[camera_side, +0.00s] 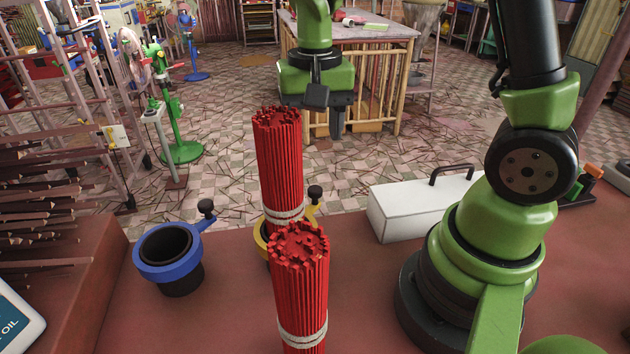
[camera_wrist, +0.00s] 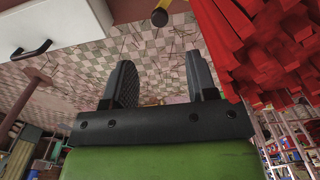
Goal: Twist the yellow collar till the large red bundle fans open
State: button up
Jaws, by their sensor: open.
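A tall red bundle (camera_side: 279,165) of sticks stands upright with a pale band near its base, apparently in the yellow collar (camera_side: 262,243). A second red bundle (camera_side: 300,285) stands in front and hides much of the collar. The collar's lever (camera_side: 316,194) ends in a black knob and points back right. My gripper (camera_side: 338,128) is open and empty, above and right of the rear bundle's lever. In the wrist view, my gripper's fingers (camera_wrist: 160,85) are apart, red sticks (camera_wrist: 265,45) fill the upper right, and the knobbed lever (camera_wrist: 160,17) shows at the top.
A blue collar (camera_side: 165,262) on a black cup with a knobbed lever stands at left. A white case (camera_side: 415,205) with a black handle lies right of the bundles. Brown sticks (camera_side: 40,225) and an oil container (camera_side: 15,320) are at far left.

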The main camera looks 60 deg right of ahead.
aim_at(315, 189)
notch_tip(315, 189, down, 10)
jog(key=shift+f, duration=0.15)
dwell(0.3)
grip_shut()
